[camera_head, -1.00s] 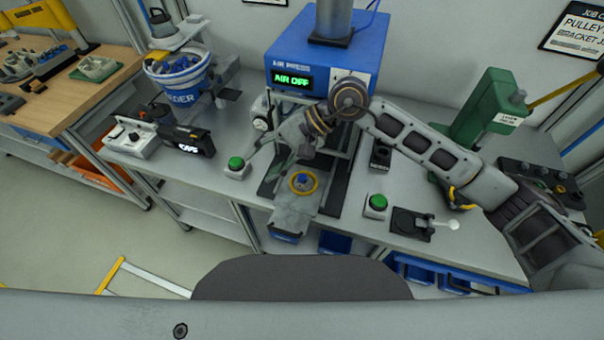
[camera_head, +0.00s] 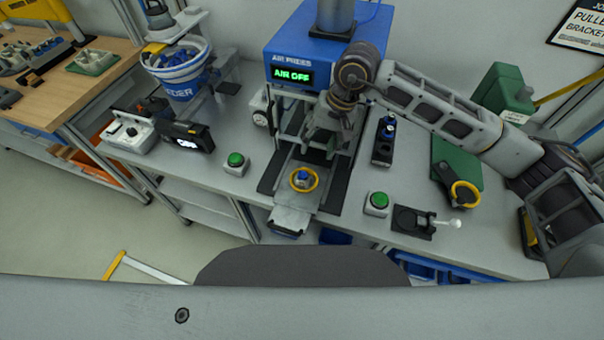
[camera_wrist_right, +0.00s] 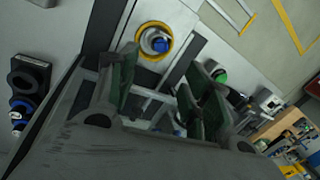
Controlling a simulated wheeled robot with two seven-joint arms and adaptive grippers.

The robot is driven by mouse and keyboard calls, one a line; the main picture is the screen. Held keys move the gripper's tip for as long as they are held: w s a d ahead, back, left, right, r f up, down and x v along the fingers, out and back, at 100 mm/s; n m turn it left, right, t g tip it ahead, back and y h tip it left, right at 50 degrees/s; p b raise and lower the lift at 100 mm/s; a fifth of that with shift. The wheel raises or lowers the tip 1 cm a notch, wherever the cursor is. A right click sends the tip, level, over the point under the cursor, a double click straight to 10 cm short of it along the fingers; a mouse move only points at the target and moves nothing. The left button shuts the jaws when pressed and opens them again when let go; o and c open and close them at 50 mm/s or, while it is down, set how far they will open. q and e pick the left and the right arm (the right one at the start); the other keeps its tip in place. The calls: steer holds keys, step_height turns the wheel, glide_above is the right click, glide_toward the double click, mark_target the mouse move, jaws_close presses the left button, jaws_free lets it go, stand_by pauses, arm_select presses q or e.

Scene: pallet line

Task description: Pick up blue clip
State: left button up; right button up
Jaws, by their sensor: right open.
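I cannot tell for certain which blue part is the blue clip. A small blue part (camera_head: 303,177) sits inside a yellow ring on the press slide, and it also shows in the right wrist view (camera_wrist_right: 159,45). Another blue part (camera_head: 388,127) stands on a black block right of the press; it is at the left edge of the wrist view (camera_wrist_right: 20,113). Several blue pieces lie in the feeder bucket (camera_head: 183,82). My right gripper (camera_head: 322,148) is open and empty in front of the press, behind the ringed part; its green-padded fingers (camera_wrist_right: 162,68) are spread. My left gripper is out of view.
The blue air press (camera_head: 325,60) reads "AIR OFF". Green buttons (camera_head: 236,160) and (camera_head: 377,200) flank the slide. A black lever fixture (camera_head: 415,220) is at the front right. A green press (camera_head: 500,92) stands behind my right arm.

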steer(key=p, duration=0.2)
glide_above(303, 172)
steer(key=d, duration=0.2)
steer(key=shift+s+a+f, duration=0.1)
steer(key=shift+s+f, duration=0.05)
steer(key=shift+f, duration=1.9)
steer(key=shift+s+f, duration=0.1)
steer(key=shift+f, duration=1.95)
steer(key=shift+f, duration=0.15)
steer(key=shift+p+x, duration=0.6)
steer(key=shift+x, duration=0.55)
steer(key=shift+w+p+x, duration=0.25)
steer(key=shift+p+x, duration=0.1)
steer(key=shift+x, duration=0.95)
steer(key=shift+a, duration=0.1)
steer(key=c, duration=0.9)
steer(key=shift+o, duration=0.2)
